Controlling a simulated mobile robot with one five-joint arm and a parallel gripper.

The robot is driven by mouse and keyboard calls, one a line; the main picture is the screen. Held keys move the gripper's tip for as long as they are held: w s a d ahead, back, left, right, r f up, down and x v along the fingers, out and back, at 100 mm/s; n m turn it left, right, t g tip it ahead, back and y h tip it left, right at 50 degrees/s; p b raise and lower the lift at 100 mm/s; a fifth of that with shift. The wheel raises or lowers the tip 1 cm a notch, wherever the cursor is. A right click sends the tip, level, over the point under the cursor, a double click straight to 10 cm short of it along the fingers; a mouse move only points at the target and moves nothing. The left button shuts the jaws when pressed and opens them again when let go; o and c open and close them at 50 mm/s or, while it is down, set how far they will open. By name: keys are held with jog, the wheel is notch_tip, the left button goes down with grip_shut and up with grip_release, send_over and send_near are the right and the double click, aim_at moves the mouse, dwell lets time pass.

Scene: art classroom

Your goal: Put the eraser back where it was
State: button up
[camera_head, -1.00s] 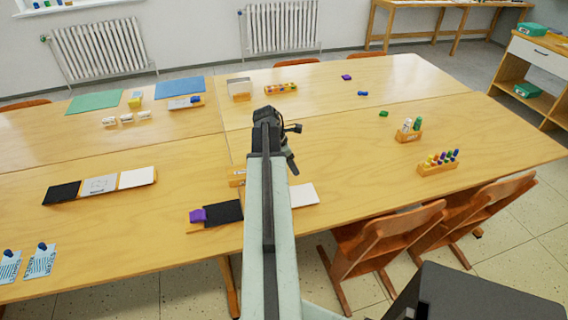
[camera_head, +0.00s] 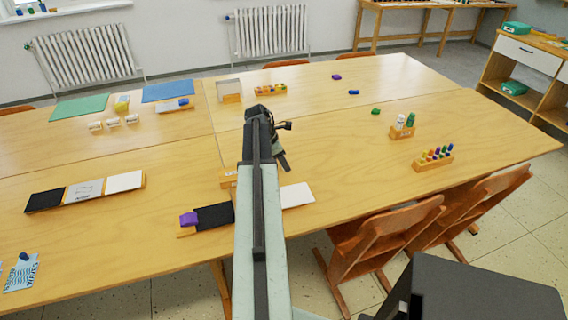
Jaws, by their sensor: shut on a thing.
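My gripper (camera_head: 282,161) is at the end of my arm, above the middle of the near table half. It is mostly behind the arm. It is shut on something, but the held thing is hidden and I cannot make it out. No eraser can be told for certain. A purple block (camera_head: 188,218) rests at the left end of a low wooden holder, beside a black panel (camera_head: 214,216). The holder's middle is hidden by my arm, and a white panel (camera_head: 297,195) shows to the right of it.
Small purple (camera_head: 336,77), blue (camera_head: 354,92) and green (camera_head: 376,112) pieces lie at the back right. A bottle rack (camera_head: 402,132) and a peg rack (camera_head: 432,161) stand right. A three-panel strip (camera_head: 85,190) lies left. Chairs (camera_head: 385,232) stand at the near edge.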

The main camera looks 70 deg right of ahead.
jog(key=o, duration=1.2)
jog(key=shift+f, duration=0.15)
jog(key=shift+r+p, duration=0.3)
jog(key=shift+r, duration=0.05)
jog(key=p+v, duration=1)
jog(key=v, duration=0.1)
jog(key=shift+w+r+p, duration=0.15)
jog(key=shift+r+p, duration=0.15)
jog(key=shift+p, duration=0.1)
jog(key=shift+a, duration=0.15)
